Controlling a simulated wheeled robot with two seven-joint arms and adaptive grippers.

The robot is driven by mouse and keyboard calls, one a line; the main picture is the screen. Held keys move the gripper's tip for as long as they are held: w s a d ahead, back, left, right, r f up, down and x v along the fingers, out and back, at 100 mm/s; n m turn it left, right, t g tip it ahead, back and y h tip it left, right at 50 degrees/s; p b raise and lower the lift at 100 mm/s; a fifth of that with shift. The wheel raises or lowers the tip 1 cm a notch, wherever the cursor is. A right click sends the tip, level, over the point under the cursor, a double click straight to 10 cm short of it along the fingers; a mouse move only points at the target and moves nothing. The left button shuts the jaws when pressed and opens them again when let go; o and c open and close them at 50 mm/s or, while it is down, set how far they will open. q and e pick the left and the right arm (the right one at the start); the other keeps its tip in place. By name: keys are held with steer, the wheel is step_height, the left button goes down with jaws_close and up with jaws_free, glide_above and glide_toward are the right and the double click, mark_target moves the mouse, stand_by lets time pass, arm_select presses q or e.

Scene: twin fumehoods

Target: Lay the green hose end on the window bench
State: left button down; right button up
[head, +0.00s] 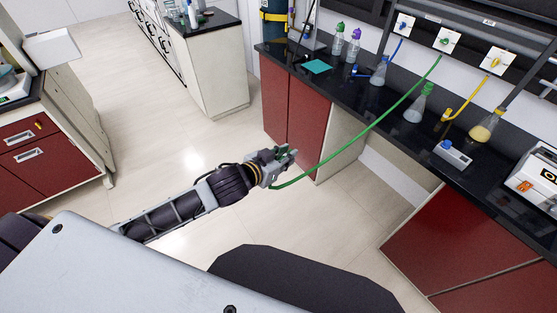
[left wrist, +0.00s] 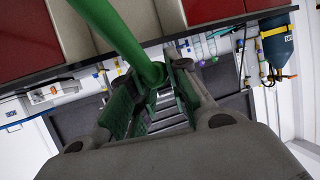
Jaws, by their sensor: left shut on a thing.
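The green hose (head: 365,130) runs from a white wall plate with a green fitting (head: 445,40) down across the black bench to my left gripper (head: 277,163). My left gripper is shut on the hose's free end and holds it out over the floor, in front of the bench. In the left wrist view the green hose (left wrist: 118,38) ends between the fingers of the gripper (left wrist: 160,95). The black bench (head: 345,95) with red cabinets runs along the right side; I cannot tell whether it is the window bench. My right gripper is not in view.
On the black bench stand a flask with a green top (head: 418,103), a blue-hosed flask (head: 379,72), a yellow-hosed flask (head: 485,128), bottles (head: 338,42) and a grey device (head: 452,153). Another bench (head: 205,22) stands at the back. The floor between (head: 185,140) is clear.

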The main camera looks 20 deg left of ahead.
arm_select(q)
steer(key=d+r+m+g+h, duration=0.2)
steer(key=d+r+m+h, duration=0.1)
steer(key=d+r, duration=0.4)
steer(key=shift+s+d+r+m+h, duration=0.2)
steer(key=shift+r+m+h, duration=0.25)
steer(key=shift+r, duration=1.3)
steer(key=shift+f, duration=0.1)
steer(key=w+d+f+m+g+h, duration=0.3)
steer(key=w+d+f+m+g, duration=0.1)
steer(key=f, duration=0.1)
steer(key=shift+w+d+f, duration=0.2)
steer(key=shift+w+f, duration=0.1)
steer(key=shift+f, duration=0.05)
stand_by(0.3)
steer(key=shift+m+h, duration=0.25)
steer(key=shift+d+r+y, duration=0.1)
steer(key=shift+r+y, duration=0.2)
steer(key=shift+y, duration=0.1)
stand_by(0.4)
steer(key=shift+w+d+r+n+t, duration=0.15)
steer(key=shift+r+n+t, duration=0.35)
steer(key=shift+n, duration=0.3)
step_height(320, 180, up, 10)
steer(key=w+d+n+t+y, duration=0.1)
steer(key=w+n+t+y, duration=0.1)
steer(key=n+t+y, duration=0.4)
steer(key=shift+d+n+y, duration=0.4)
steer(key=shift+n+y, duration=2)
steer(key=shift+y, duration=0.3)
